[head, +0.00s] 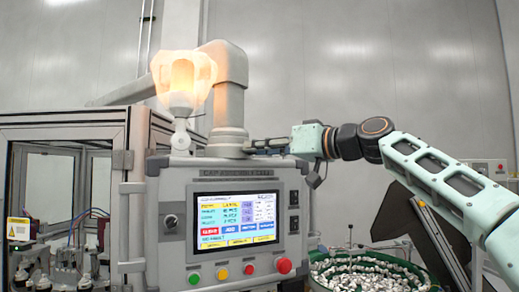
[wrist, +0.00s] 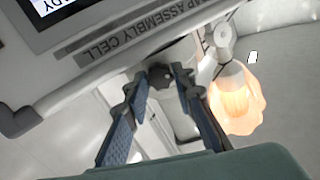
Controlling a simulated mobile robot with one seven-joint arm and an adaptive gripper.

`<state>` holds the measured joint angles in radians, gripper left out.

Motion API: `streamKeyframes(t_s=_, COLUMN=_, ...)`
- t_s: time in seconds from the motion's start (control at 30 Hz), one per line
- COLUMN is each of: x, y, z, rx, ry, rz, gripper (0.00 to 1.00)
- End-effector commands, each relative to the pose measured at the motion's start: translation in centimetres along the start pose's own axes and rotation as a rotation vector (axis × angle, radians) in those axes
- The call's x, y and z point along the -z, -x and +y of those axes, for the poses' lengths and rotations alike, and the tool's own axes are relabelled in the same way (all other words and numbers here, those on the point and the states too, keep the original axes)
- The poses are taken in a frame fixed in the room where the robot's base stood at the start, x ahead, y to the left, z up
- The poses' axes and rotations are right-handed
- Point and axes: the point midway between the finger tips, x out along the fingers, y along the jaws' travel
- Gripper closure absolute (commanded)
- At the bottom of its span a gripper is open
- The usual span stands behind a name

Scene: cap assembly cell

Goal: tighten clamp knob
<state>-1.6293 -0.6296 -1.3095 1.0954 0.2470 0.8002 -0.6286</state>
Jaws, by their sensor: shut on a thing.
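The clamp knob (wrist: 160,77) is a small dark lobed knob at the base of the grey support column. In the wrist view it sits between the fingertips of my gripper (wrist: 158,81), with a finger on each side, and the gripper is shut on it. In the head view my gripper (head: 268,146) reaches in from the right, level, to the foot of the column (head: 229,105), just above the control cabinet. The knob cannot be made out there, behind the fingers. How tight the clamp is cannot be told.
A glowing lamp (head: 184,80) stands left of the column. Below is the control cabinet with a lit touchscreen (head: 236,222) and coloured buttons, including a red one (head: 284,265). A green-rimmed bowl of caps (head: 365,272) is at lower right. A glazed machine enclosure (head: 68,122) stands left.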

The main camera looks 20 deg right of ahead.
Motion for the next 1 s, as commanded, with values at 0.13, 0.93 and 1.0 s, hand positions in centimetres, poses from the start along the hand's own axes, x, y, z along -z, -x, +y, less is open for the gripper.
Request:
streamKeyframes(t_s=0.13, x=-0.02, y=0.01, z=0.02, rx=-0.001, ry=-0.064, rz=-0.001, gripper=1.00)
streamKeyframes(t_s=0.93, x=-0.02, y=0.01, z=0.01, rx=0.000, ry=-0.125, rz=-0.001, gripper=0.64)
streamKeyframes(t_s=1.0, x=-0.02, y=0.01, z=0.00, rx=0.000, ry=-0.125, rz=-0.001, gripper=0.59)
